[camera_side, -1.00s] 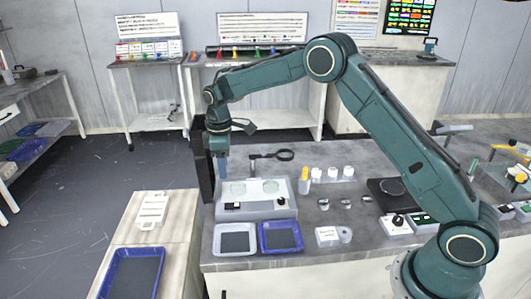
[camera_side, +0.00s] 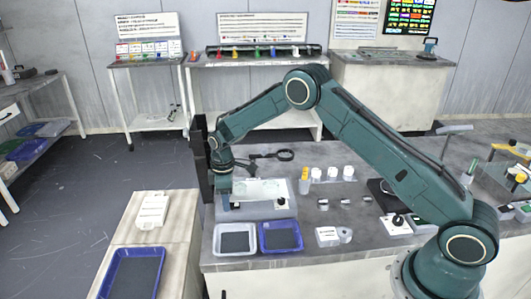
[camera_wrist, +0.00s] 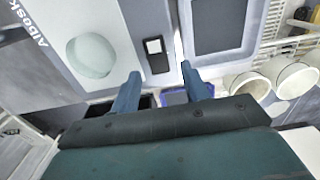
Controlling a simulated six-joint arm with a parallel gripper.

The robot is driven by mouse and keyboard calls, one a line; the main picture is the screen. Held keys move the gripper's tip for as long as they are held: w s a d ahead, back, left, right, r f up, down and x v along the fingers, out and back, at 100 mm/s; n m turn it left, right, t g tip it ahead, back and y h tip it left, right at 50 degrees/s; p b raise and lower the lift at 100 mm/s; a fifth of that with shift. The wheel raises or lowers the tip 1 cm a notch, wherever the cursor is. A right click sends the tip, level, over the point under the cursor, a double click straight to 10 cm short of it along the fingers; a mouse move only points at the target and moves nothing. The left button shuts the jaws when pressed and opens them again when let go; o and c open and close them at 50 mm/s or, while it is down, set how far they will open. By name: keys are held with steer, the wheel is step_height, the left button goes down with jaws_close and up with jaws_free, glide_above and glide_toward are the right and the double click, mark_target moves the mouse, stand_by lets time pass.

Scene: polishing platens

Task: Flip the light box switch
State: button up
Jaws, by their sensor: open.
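The light box (camera_side: 280,209) is a pale grey unit on the bench, with a round glass dish on top. In the wrist view a black switch with a white part (camera_wrist: 155,56) sits on the light box (camera_wrist: 115,20), beside the dish (camera_wrist: 91,55). My gripper (camera_wrist: 160,74) is open and empty, its two fingers pointing toward the box on either side of the switch. I cannot tell whether the fingertips touch the box.
A white-rimmed tray (camera_side: 235,252) and a blue tray (camera_side: 281,250) lie in front of the light box. A magnifier (camera_side: 285,155) stands behind it. An orange-capped bottle (camera_side: 304,186) and several white jars (camera_side: 333,173) are to its right.

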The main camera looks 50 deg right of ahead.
steer(key=shift+f, duration=0.6)
steer(key=shift+c, duration=0.3)
